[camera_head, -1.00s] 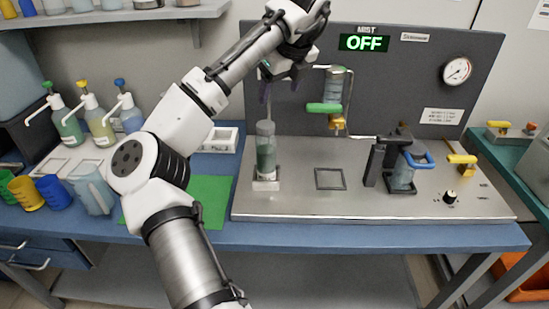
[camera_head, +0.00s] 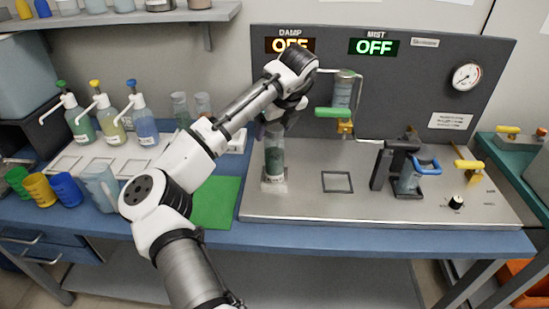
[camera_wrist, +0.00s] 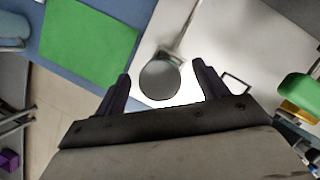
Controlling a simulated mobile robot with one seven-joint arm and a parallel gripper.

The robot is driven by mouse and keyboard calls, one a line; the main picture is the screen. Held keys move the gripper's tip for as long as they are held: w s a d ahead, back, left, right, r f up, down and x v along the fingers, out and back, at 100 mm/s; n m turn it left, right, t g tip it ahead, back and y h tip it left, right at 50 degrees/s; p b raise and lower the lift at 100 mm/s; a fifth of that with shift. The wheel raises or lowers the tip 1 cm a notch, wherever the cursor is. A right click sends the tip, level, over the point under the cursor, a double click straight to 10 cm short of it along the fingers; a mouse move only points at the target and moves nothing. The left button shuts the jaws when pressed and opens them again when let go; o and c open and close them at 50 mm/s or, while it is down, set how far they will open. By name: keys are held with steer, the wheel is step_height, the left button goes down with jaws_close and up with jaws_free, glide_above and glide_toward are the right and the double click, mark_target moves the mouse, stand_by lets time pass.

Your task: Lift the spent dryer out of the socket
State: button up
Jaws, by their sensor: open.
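The spent dryer (camera_head: 274,158) is a clear upright cylinder with dark green filling. It stands in the small square socket (camera_head: 274,181) at the left of the metal bench plate. In the wrist view its round grey top (camera_wrist: 160,80) lies between my finger tips. My gripper (camera_wrist: 162,75) is open, with one dark finger on each side of the top. In the head view my gripper (camera_head: 274,124) is at the dryer's upper end. I cannot tell whether the fingers touch it.
A back panel (camera_head: 430,95) rises close behind, with a green-handled valve (camera_head: 333,112) to the right of my gripper. An empty square frame (camera_head: 337,182) and a clamp with a blue handle (camera_head: 424,165) stand farther right. A green mat (camera_head: 214,203) lies left.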

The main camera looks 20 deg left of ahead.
steer(key=shift+x, duration=1.25)
steer(key=shift+r, duration=0.1)
steer(key=c, duration=1.6)
steer(key=shift+o, duration=0.2)
